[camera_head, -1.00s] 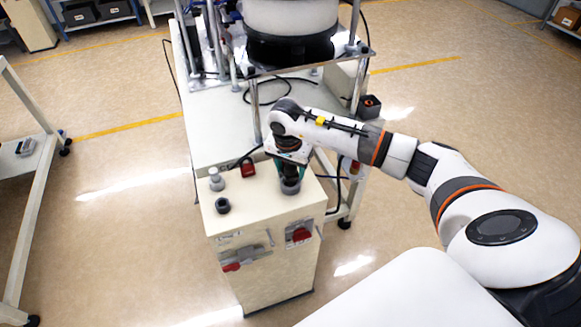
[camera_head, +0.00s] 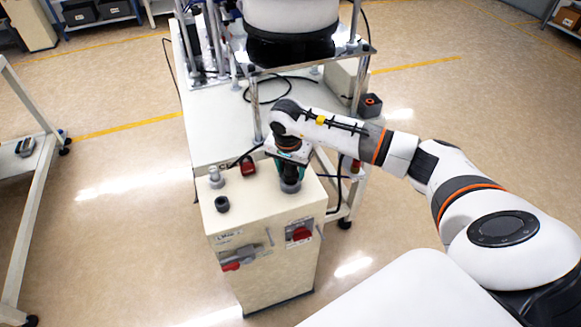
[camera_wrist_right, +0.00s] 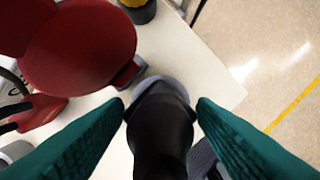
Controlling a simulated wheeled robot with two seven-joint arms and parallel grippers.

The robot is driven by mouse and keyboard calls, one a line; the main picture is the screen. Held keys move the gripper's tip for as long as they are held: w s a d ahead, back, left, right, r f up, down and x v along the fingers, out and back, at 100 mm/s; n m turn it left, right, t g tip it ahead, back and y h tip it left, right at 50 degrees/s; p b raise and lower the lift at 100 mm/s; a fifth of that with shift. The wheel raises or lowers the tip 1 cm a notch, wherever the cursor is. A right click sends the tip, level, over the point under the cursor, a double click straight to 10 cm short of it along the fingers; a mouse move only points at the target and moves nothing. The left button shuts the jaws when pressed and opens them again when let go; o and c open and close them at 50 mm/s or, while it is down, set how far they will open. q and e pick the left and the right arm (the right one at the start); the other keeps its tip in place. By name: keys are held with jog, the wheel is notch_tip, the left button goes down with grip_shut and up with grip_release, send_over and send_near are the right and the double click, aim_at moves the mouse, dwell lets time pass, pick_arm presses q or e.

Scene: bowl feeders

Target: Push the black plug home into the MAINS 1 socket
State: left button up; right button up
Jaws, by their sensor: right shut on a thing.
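The black plug (camera_wrist_right: 160,130) stands between the teal fingers of my right gripper (camera_wrist_right: 160,108) in the right wrist view. Its far end meets a grey round socket (camera_wrist_right: 162,85); how deep it sits is hidden. In the head view my right gripper (camera_head: 290,177) points down over this grey socket (camera_head: 290,187) at the right of the cream cabinet top, shut on the plug. The plug is mostly hidden there by the fingers. I cannot read a MAINS 1 label. My left gripper is not in view.
The cream cabinet (camera_head: 262,225) also carries a red connector (camera_head: 248,169), a grey upright fitting (camera_head: 216,178) and a dark round socket (camera_head: 222,204). Red switches (camera_head: 299,234) are on its front. A bowl feeder (camera_head: 290,30) on posts stands behind. Floor left of the cabinet is clear.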

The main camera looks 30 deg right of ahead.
jog(key=shift+f+b, duration=0.95)
jog(key=shift+f, duration=0.1)
